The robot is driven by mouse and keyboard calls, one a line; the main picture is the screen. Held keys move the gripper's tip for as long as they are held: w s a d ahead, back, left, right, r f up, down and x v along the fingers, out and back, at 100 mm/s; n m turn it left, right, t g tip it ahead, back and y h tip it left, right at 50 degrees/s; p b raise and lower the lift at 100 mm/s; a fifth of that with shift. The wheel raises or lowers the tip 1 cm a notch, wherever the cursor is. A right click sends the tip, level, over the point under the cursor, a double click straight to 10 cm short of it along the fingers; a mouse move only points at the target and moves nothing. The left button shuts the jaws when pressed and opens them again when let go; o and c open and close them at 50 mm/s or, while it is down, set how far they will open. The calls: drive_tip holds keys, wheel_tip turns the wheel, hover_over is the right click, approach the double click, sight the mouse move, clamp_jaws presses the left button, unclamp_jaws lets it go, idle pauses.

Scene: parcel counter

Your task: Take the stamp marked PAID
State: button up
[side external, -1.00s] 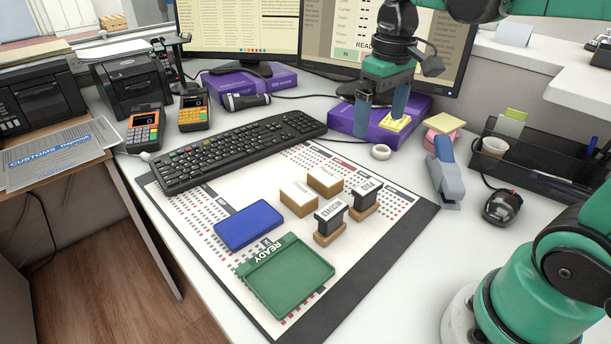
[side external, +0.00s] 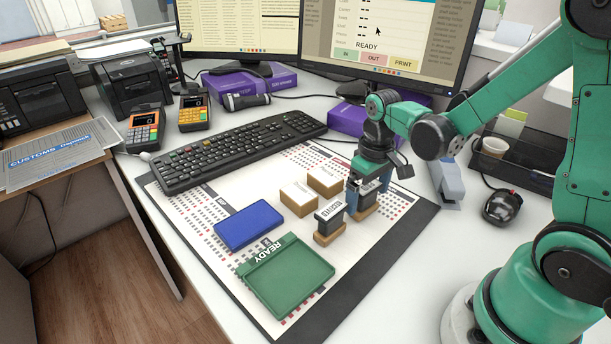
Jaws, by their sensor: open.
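Two black stamps on wooden bases stand on the desk mat; the nearer one (side external: 330,219) is in the open. The farther stamp (side external: 366,207) is under my gripper (side external: 367,196) and partly hidden by it. My gripper is open, pointing down, with its fingers low around the sides of this farther stamp; I cannot tell whether they touch it. The label on the nearer stamp is too small to read, and the farther stamp's label is covered, so I cannot tell which is marked PAID.
Two wooden blocks with pale tops (side external: 298,199) (side external: 325,181) stand just left of the stamps. A blue pad (side external: 249,226) and a green READY tray (side external: 288,278) lie on the mat (side external: 385,247). A keyboard (side external: 240,148) lies behind; a stapler (side external: 449,181) and mouse (side external: 502,207) are right.

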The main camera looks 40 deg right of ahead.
drive_tip(key=shift+f, duration=1.1)
drive_tip(key=c, duration=1.2)
drive_tip(key=shift+o, duration=0.2)
drive_tip(key=shift+r, duration=0.15)
